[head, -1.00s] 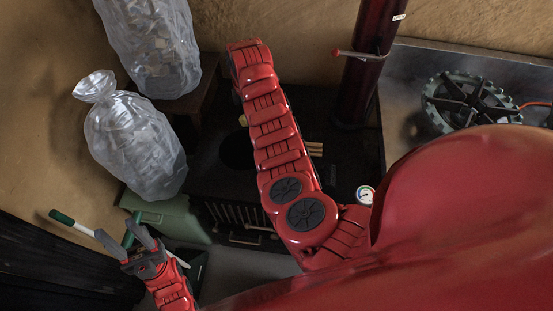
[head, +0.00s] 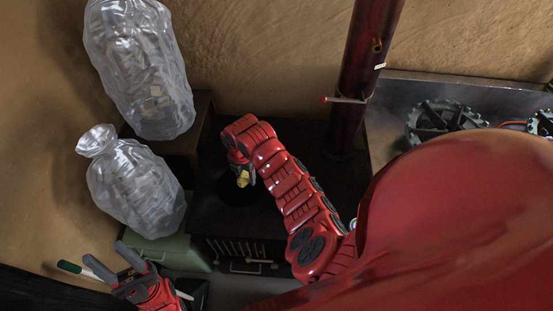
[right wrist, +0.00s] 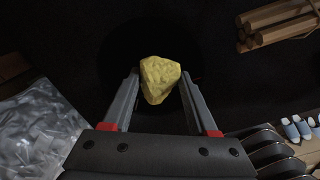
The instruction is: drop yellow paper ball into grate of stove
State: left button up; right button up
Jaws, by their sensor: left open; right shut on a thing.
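The yellow paper ball (head: 243,178) is held by my right gripper (head: 240,172), which is shut on it. In the right wrist view the ball (right wrist: 160,79) sits between the two fingertips of the gripper (right wrist: 160,88). Below it is the dark round opening (head: 237,192) in the top of the black stove (head: 290,140); the opening also shows as a darker disc in the right wrist view (right wrist: 125,52). The ball appears over this opening, above the stove top. My left gripper (head: 128,268) is open and empty at the lower left, away from the stove.
Two clear plastic bags, one upper (head: 140,70) and one lower (head: 135,188), stand left of the stove. A dark red stovepipe (head: 362,80) rises behind it. A green box (head: 170,252) is at lower left. Wood sticks (right wrist: 280,22) show in the right wrist view.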

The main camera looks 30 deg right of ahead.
jog(key=shift+f, duration=1.15)
jog(key=o, duration=1.4)
jog(key=shift+r, duration=0.1)
notch_tip(320, 180, up, 5)
jog(key=shift+w+f+b, duration=0.1)
jog(key=shift+w+b, duration=0.05)
jog(key=shift+b, duration=0.6)
jog(key=r+p, duration=0.2)
jog(key=r, duration=0.4)
jog(key=r+p, duration=0.3)
jog(key=r, duration=0.3)
jog(key=shift+s+r, duration=0.2)
jog(key=shift+r, duration=0.1)
